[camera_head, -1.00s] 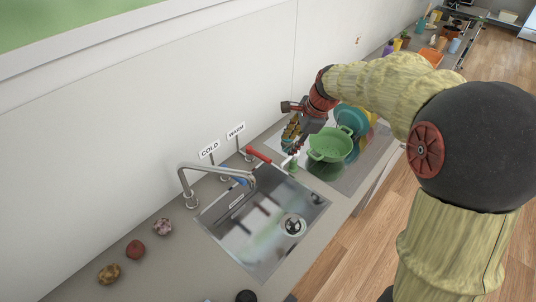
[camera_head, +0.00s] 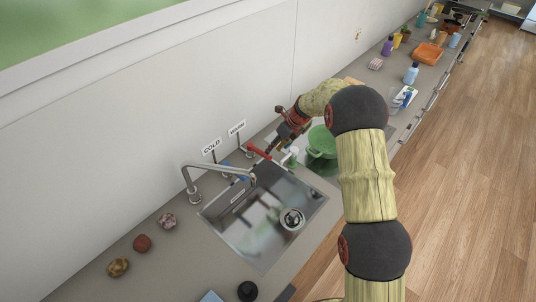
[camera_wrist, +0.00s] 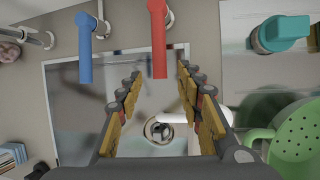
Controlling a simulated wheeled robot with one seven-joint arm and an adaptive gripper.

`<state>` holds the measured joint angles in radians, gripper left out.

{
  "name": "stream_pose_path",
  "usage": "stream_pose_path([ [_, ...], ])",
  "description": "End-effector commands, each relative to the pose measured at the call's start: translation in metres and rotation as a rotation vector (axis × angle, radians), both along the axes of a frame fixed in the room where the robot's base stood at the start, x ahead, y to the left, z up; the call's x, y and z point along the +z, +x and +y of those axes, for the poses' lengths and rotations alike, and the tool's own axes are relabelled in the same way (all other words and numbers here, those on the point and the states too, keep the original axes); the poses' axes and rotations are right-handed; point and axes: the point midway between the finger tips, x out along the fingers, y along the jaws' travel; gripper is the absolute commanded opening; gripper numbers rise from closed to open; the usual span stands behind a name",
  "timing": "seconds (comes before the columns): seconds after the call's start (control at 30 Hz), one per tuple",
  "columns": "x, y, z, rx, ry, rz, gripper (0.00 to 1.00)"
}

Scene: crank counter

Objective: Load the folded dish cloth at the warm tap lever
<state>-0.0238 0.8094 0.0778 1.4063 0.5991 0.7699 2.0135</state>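The warm tap lever (camera_head: 259,152) is red and stands behind the sink, by the WARM sign (camera_head: 237,128). In the wrist view the red lever (camera_wrist: 158,40) points down between my fingertips. My gripper (camera_wrist: 159,76) is open, with one finger on each side of the lever's end; contact cannot be told. In the head view my gripper (camera_head: 277,147) is beside the lever. A blue striped folded cloth (camera_wrist: 12,156) lies at the lower left of the wrist view. In the head view only a light blue edge (camera_head: 211,297) shows at the bottom.
The blue cold lever (camera_wrist: 84,50) is close on the left. The tap spout (camera_head: 215,170) reaches over the empty sink (camera_head: 250,225). A green pot (camera_head: 321,141) stands on the right. Round objects (camera_head: 142,243) lie on the left counter, and a black one (camera_head: 247,291) near the front.

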Motion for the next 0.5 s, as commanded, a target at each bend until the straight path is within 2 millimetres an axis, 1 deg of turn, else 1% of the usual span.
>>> stream_pose_path([
  [0.03, -0.009, 0.000, 0.004, 0.002, 0.000, 0.004, 0.37],
  [0.3, -0.044, 0.006, 0.019, 0.003, -0.001, 0.001, 0.37],
  [0.5, -0.056, 0.008, 0.024, 0.002, 0.000, 0.001, 0.37],
])
